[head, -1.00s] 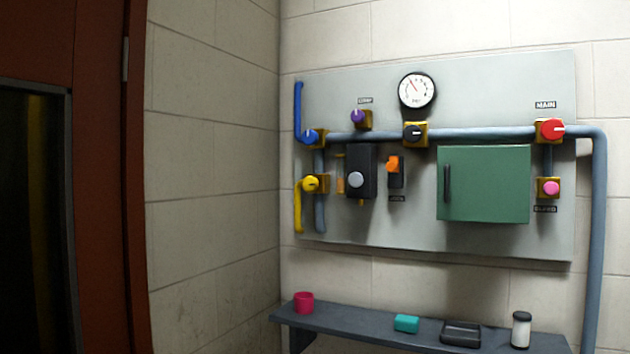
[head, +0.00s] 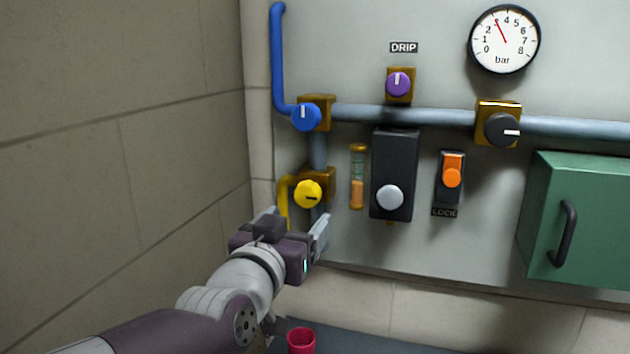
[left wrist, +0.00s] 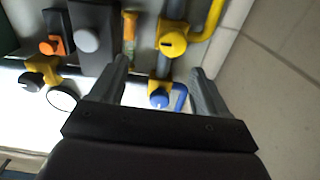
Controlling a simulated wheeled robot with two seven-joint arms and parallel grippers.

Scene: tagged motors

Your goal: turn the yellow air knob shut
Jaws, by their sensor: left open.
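The yellow air knob (head: 307,194) sits on a brass block on the panel, at the end of a yellow pipe. A dark mark on its face lies near horizontal in the head view. My left gripper (head: 297,222) is open and empty, just below and in front of the knob, with no contact that I can make out. In the left wrist view the yellow knob (left wrist: 172,44) shows beyond the open fingers (left wrist: 160,80), near the top and between them. My right gripper is not in view.
A blue knob (head: 306,117) is above the yellow one. A sight tube (head: 357,177) and a dark box with a grey knob (head: 389,197) are to its right. The side wall (head: 120,160) is close on the left. A red cup (head: 301,341) stands on the shelf below.

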